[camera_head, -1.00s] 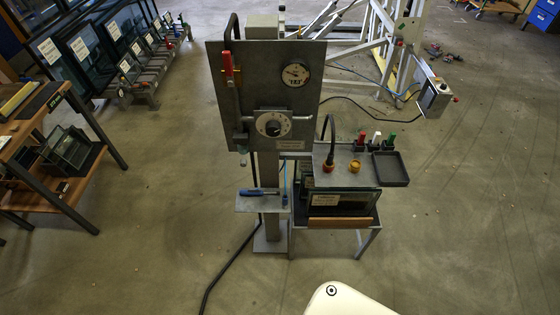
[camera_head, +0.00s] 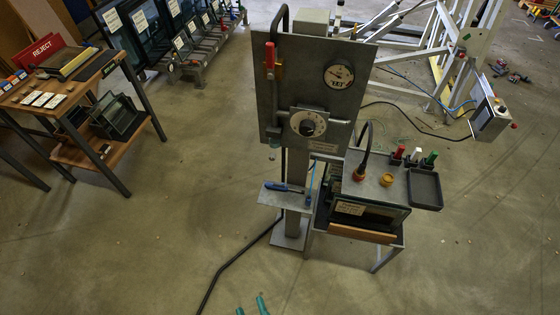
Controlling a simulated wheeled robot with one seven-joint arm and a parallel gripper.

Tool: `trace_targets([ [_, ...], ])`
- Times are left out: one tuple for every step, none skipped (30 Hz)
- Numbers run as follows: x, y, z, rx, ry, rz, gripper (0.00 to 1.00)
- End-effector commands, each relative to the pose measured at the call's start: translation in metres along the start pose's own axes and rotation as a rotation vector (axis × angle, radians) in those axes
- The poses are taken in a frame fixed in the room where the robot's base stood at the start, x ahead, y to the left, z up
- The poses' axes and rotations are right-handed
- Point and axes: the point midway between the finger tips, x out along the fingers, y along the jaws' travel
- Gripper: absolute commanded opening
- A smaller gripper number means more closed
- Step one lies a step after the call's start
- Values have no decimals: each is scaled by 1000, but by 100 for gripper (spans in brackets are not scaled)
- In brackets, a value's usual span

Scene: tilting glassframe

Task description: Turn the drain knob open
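A grey upright panel (camera_head: 300,55) stands on a post near the middle. It bears a red-handled lever (camera_head: 270,56) on a pipe at the left, a round gauge (camera_head: 339,75), and a white-ringed dial with a dark knob (camera_head: 308,124). On the grey box to its right are an orange knob (camera_head: 359,175) with a black hose and a yellow knob (camera_head: 386,180). No readable label shows which is the drain knob. My gripper (camera_head: 251,306) shows only as two teal fingertips at the bottom edge, apart, with nothing seen between them, well short of the panel.
A small shelf (camera_head: 272,198) with a blue-handled tool juts from the post. A wooden table (camera_head: 55,88) stands left. A black cable crosses the floor; open floor lies right.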

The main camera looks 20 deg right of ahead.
Motion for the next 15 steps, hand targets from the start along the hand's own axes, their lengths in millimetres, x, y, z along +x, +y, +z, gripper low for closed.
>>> trace_targets([
  [18,-3,5,-112,-2,5,37],
  [28,-5,8,-189,-9,7,37],
  [42,-6,13,-292,-19,10,37],
  [53,-7,16,-371,-26,14,37],
  [63,-7,19,-449,-36,18,37],
  [77,-6,23,-552,-49,25,37],
  [88,-6,25,-630,-61,31,37],
  [98,-4,26,-707,-72,38,37],
  [113,-1,29,-810,-90,48,37],
  [124,2,29,-887,-104,58,37],
  [134,5,30,-963,-120,66,37],
  [148,11,30,-1066,-142,80,37],
  [159,15,29,-1142,-161,90,37],
  [169,20,28,-1216,-181,101,37],
  [183,28,26,-1316,-211,118,37],
])
